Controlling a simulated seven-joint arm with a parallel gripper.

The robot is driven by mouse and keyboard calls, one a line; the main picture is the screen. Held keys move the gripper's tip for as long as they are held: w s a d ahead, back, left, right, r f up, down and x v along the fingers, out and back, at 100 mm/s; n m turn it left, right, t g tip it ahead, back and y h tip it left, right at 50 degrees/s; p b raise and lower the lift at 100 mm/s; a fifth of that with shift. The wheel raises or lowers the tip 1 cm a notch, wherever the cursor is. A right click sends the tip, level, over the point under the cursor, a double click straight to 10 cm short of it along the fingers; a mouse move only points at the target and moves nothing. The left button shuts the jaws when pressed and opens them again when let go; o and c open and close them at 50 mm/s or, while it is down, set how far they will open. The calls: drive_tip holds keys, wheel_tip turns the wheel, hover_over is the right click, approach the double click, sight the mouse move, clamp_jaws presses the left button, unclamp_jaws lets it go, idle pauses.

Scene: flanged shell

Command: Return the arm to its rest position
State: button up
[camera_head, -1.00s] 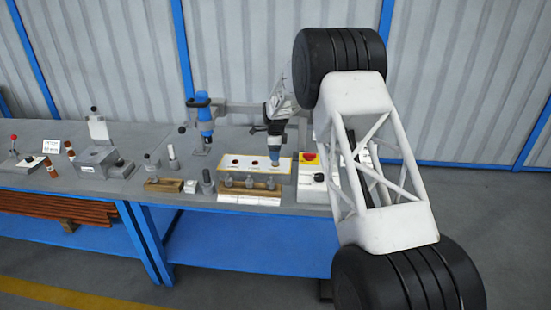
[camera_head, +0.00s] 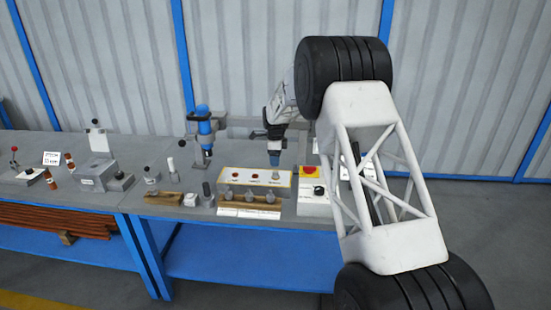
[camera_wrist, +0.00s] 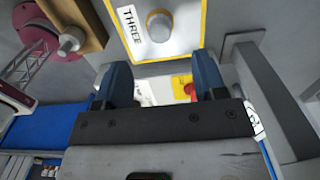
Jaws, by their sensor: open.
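My arm is a white lattice link between black ribbed joints, filling the right of the head view. My gripper (camera_head: 274,158) hangs at the far end of the arm, just above and behind the white, yellow-edged button panel (camera_head: 225,183). In the wrist view its two blue fingers (camera_wrist: 162,82) stand apart with nothing held between them. The panel also shows there (camera_wrist: 190,44), with a round pale button and a label reading THREE beyond the fingers. The gap from fingertips to panel is hard to judge.
A control box (camera_head: 312,205) with a red button on yellow stands right of the panel. A wooden rack (camera_head: 238,200) with several grey pieces lies in front. A blue upright fixture (camera_head: 205,128) stands behind left. Other fixtures fill the left bench; open floor lies right.

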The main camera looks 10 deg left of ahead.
drive_tip(key=shift+r, duration=0.1)
drive_tip(key=s+d+r+n, duration=0.3)
drive_tip(key=s+d+r, duration=0.45)
drive_tip(key=s, duration=0.25)
drive_tip(key=s+d+r+n+t, duration=0.1)
drive_tip(key=s+d+r+n, duration=0.2)
drive_tip(key=s+d+r, duration=0.45)
drive_tip(key=s+d+r+n, duration=0.3)
drive_tip(key=s+d+r, duration=0.2)
drive_tip(key=s+r, duration=0.6)
drive_tip(key=s+d+f+n, duration=0.1)
drive_tip(key=s+d+n, duration=0.2)
drive_tip(key=s, duration=1)
drive_tip(key=s+d+f+n+t, duration=0.1)
drive_tip(key=s+d+f+n, duration=0.1)
drive_tip(key=s, duration=1.1)
drive_tip(key=s+d+f+n, duration=0.2)
drive_tip(key=s+d+n, duration=0.1)
drive_tip(key=s, duration=1.1)
drive_tip(key=shift+d+n+t, duration=0.3)
drive_tip(key=shift+d+n, duration=0.1)
drive_tip(key=shift+d, duration=0.3)
